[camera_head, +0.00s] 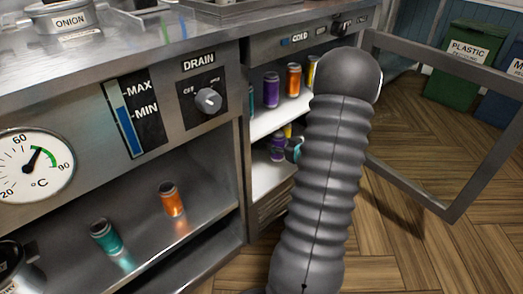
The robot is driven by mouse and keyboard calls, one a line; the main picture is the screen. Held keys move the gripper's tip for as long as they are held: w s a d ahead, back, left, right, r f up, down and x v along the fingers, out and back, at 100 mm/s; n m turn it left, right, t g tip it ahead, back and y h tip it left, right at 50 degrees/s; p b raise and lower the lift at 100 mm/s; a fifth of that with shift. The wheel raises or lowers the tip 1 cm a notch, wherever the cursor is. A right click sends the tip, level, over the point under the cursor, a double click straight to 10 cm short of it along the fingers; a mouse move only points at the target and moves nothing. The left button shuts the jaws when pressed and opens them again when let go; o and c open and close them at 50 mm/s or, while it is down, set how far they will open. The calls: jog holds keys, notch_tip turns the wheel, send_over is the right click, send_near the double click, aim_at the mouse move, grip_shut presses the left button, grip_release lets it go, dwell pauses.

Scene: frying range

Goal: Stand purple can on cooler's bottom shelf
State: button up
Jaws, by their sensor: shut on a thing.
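The cooler stands with its glass door open, and its white bottom shelf (268,181) shows left of my arm. A purple can (277,149) is upright at the bottom-shelf level; whether its base touches the shelf is unclear. My gripper (284,147) reaches into the cooler, mostly hidden behind my grey ribbed arm. Only a small dark part with a teal patch shows, right against the can, and it is shut on the can. Another purple can (271,90) stands on the upper shelf.
The upper shelf also has an orange can (293,80) and a yellow can (311,71). The open cooler door (440,130) juts out at the right. A teal can (105,237) and an orange can (172,199) stand in the open left compartment.

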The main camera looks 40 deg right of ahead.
jog(key=w, duration=0.8)
jog(key=shift+s+a+f+b, duration=0.1)
jog(key=shift+s+f+b, duration=0.1)
jog(key=shift+f, duration=0.9)
jog(key=shift+s+a+f+b, duration=0.1)
jog(key=shift+a+f+b, duration=0.1)
jog(key=shift+f, duration=0.9)
jog(key=shift+s+a+f+b, duration=0.1)
jog(key=shift+f+b, duration=0.1)
jog(key=shift+f, duration=0.9)
jog(key=shift+w+f, duration=0.2)
jog(key=shift+f, duration=0.15)
jog(key=o, duration=1.4)
